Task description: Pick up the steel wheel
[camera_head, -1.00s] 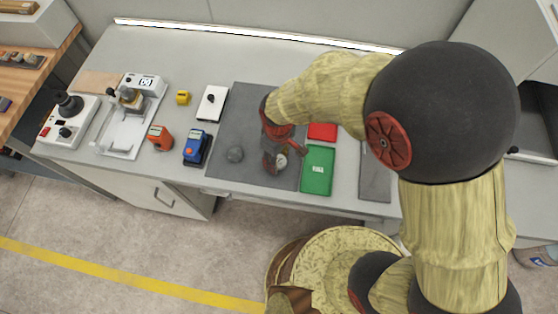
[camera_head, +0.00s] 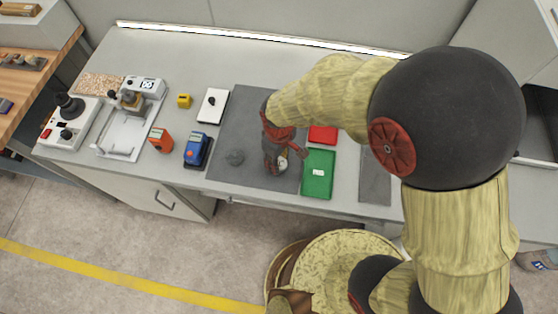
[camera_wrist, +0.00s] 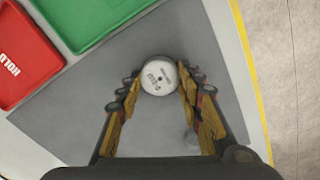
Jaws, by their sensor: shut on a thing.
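The steel wheel (camera_wrist: 159,76) is a pale round disc with dark print on its face. In the wrist view it sits between my two fingertips, over the dark grey mat. My gripper (camera_wrist: 158,82) is shut on it, with a finger against each side. In the head view my gripper (camera_head: 275,164) points down at the right part of the mat, and the wheel (camera_head: 282,163) shows as a small pale disc at the fingertips, partly hidden by the fingers. I cannot tell whether the wheel is clear of the mat.
A dark grey lump (camera_head: 235,157) lies on the mat (camera_head: 240,110) left of my gripper. A green tray (camera_head: 318,180) and red tray (camera_head: 323,134) stand close on the right. A blue device (camera_head: 197,149) and orange device (camera_head: 160,139) stand left. The bench's front edge is near.

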